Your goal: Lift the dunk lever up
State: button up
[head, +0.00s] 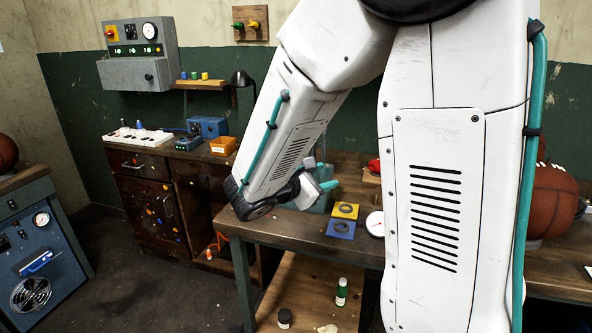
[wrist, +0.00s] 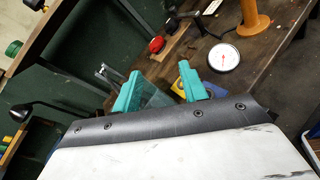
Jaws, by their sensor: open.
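My gripper (head: 318,184) has teal fingers and is at the back of the bench, partly hidden by my arm in the head view. In the wrist view its two fingers (wrist: 161,88) are spread apart, with nothing clearly held between them. A greenish, see-through tank-like box (head: 318,202) stands at the gripper and shows between and behind the fingers in the wrist view (wrist: 157,97). A thin grey metal frame (wrist: 108,76) rises just left of the left finger. I cannot tell whether it is the dunk lever; no part is clearly recognisable as that lever.
Yellow (head: 345,210) and blue (head: 341,229) plates and a round dial gauge (head: 375,224) lie on the wooden bench (head: 282,231). The wrist view shows a red knob (wrist: 157,44) and an orange post (wrist: 255,17). A leather ball (head: 553,200) sits at right, behind my arm.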

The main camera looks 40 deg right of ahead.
jog(key=w+a+f+n+t, duration=0.2)
jog(key=w+n+t, duration=0.1)
jog(key=w+n, duration=0.15)
jog(key=w+a+f+n+t, duration=0.2)
jog(key=w+f+n+t, duration=0.1)
jog(key=w+n+t, duration=0.15)
jog(key=shift+m, duration=0.5)
jog(key=x, duration=0.8)
jog(key=shift+w, duration=0.3)
grip_shut()
